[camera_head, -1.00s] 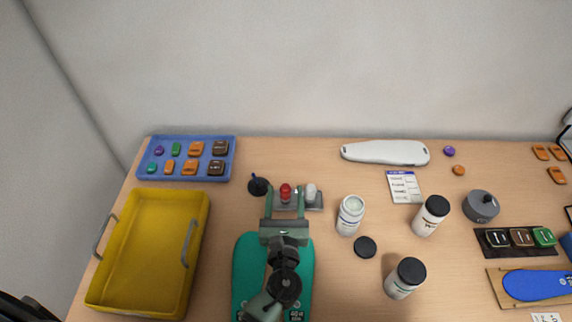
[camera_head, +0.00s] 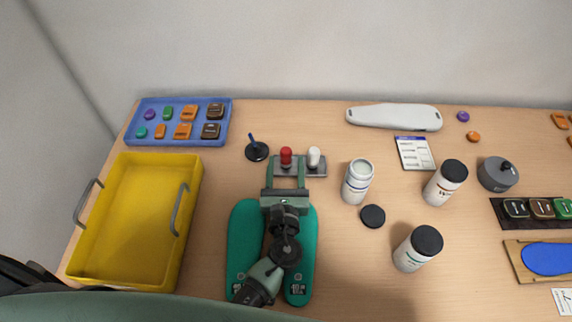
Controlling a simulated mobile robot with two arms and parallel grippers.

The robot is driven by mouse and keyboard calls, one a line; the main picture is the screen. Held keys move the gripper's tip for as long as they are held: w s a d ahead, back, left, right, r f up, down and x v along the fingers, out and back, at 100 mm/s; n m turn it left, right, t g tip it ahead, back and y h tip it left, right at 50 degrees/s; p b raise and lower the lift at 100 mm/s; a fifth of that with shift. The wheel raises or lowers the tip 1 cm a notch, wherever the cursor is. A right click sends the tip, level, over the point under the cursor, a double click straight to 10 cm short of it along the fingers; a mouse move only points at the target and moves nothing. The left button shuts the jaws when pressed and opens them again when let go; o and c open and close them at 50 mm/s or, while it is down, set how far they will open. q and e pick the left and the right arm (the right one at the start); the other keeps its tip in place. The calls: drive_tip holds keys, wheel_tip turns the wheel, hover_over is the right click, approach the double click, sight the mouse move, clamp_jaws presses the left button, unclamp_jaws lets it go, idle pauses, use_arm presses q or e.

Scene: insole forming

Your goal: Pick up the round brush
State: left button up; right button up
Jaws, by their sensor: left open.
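A small black disc with a thin blue stick (camera_head: 256,149) stands upright on the table left of my gripper; it may be the round brush, but I cannot tell for sure. My left gripper (camera_head: 286,168) is open, its two green fingers pointing to the back of the table. A red-topped piece (camera_head: 286,156) shows between the fingertips, on a grey holder (camera_head: 319,172) beside a white-topped piece (camera_head: 314,157). I cannot tell the height of the fingers above the holder. My right gripper is out of view.
Teal insoles (camera_head: 243,240) lie under my left wrist. A yellow bin (camera_head: 136,220) and blue tray (camera_head: 138,138) stand left. A white bottle (camera_head: 357,182), black-lidded bottles (camera_head: 445,183), a black lid (camera_head: 372,216) and a grey round pot (camera_head: 498,175) are right.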

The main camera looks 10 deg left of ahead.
use_arm(q)
drive_tip(key=w, duration=0.3)
drive_tip(key=w+a, duration=0.1)
drive_tip(key=w, duration=0.2)
drive_tip(key=shift+w+a+r+b, duration=0.15)
drive_tip(key=shift+w+b, duration=0.2)
clamp_jaws()
